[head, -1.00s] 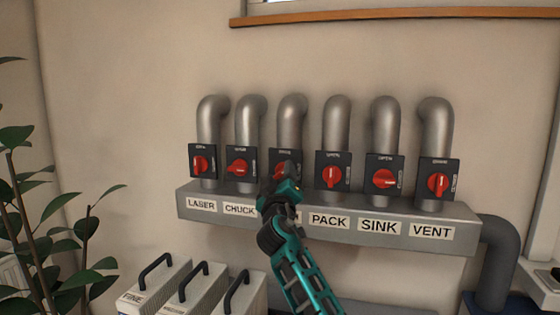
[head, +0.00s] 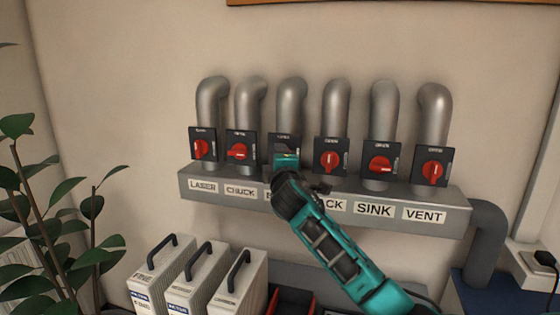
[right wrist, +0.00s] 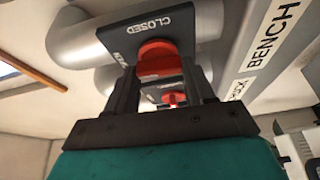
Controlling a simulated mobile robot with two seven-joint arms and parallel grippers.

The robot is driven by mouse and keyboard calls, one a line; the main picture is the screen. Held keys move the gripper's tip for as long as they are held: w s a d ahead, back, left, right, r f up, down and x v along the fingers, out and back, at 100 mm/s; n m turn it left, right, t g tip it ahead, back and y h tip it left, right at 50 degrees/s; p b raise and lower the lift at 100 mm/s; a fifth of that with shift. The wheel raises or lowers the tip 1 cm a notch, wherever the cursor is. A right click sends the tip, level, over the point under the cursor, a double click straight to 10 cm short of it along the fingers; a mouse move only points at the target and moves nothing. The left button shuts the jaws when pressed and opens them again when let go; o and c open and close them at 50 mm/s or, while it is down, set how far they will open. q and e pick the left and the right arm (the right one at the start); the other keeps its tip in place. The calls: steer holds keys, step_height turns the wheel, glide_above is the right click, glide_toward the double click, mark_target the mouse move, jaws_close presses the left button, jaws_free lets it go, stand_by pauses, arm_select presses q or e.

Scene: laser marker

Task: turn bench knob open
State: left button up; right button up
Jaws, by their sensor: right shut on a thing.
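The bench valve panel (head: 284,139) is dark and sits third from the left in a row. Its red knob (right wrist: 158,60) shows in the right wrist view, between my fingers, beside the word CLOSED. The BENCH label (right wrist: 273,38) is at the upper right there. My right gripper (head: 287,155) is at the panel in the head view and hides the knob. In the right wrist view my right gripper (right wrist: 160,82) is shut on the knob, one finger on each side. The knob's exact angle is hard to tell. My left gripper is not in view.
A grey labelled manifold (head: 455,195) runs under the panels. Cases with handles (head: 198,275) stand below left, beside a plant (head: 35,200).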

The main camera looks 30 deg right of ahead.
steer(key=shift+f+n, duration=0.1)
steer(key=shift+n, duration=0.4)
steer(key=o, duration=1)
steer(key=shift+o, duration=0.2)
steer(key=v, duration=1.3)
steer(key=shift+b, duration=0.3)
steer(key=shift+w, duration=0.1)
